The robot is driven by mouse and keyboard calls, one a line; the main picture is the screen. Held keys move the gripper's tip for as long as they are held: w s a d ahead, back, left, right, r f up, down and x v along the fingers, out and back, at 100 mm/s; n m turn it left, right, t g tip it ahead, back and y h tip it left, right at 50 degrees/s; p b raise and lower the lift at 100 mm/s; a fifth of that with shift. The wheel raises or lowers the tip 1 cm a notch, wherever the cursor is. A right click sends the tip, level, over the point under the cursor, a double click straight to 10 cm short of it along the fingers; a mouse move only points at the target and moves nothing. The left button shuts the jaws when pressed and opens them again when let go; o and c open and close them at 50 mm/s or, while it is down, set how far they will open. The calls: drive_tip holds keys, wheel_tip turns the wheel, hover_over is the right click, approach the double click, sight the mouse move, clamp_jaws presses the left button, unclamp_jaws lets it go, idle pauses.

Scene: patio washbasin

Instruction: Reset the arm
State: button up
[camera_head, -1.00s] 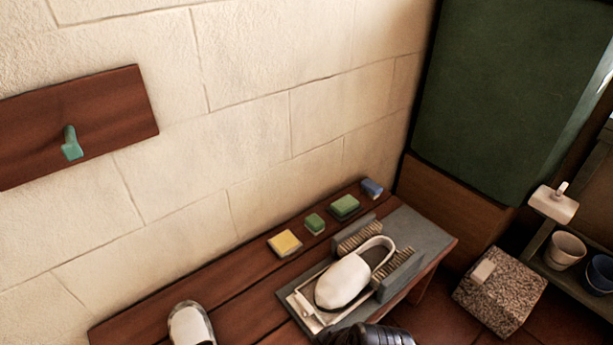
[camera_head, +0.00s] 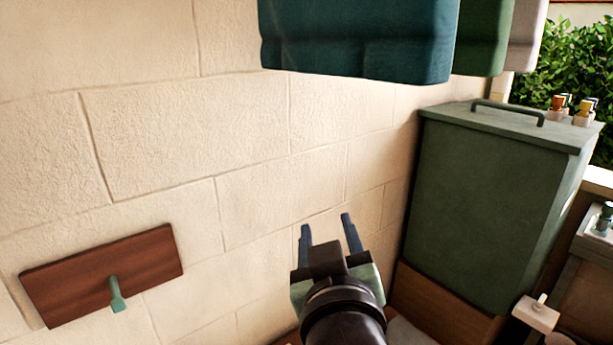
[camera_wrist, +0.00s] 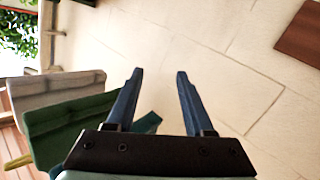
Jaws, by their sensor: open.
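My gripper (camera_head: 328,220) is raised in front of the pale block wall (camera_head: 180,150), with its two blue fingers apart and nothing between them. In the wrist view the open fingers (camera_wrist: 155,75) also show empty against the wall. My arm hides most of the bench below it in the head view.
Teal (camera_head: 360,40), green (camera_head: 484,38) and white (camera_head: 527,35) hanging things are overhead. A green lidded box (camera_head: 490,200) stands at right. A wooden board (camera_head: 100,275) with a green hook (camera_head: 117,294) is on the wall at lower left. The wall's middle is clear.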

drive_tip(key=s+a+r+m+t+p, duration=0.1)
drive_tip(key=s+r+t+p, duration=0.2)
drive_tip(key=r, duration=1)
drive_tip(key=s+r+m+t+p, duration=0.1)
drive_tip(key=s+r+t+p, duration=0.3)
drive_tip(key=r, duration=0.9)
drive_tip(key=s+a+r+m+t+p, duration=0.1)
drive_tip(key=s+r+t+p, duration=0.2)
drive_tip(key=r, duration=1)
drive_tip(key=s+p, duration=0.1)
drive_tip(key=s, duration=0.2)
drive_tip(key=shift+a+r+m+t, duration=0.25)
drive_tip(key=shift+a+m+t, duration=0.05)
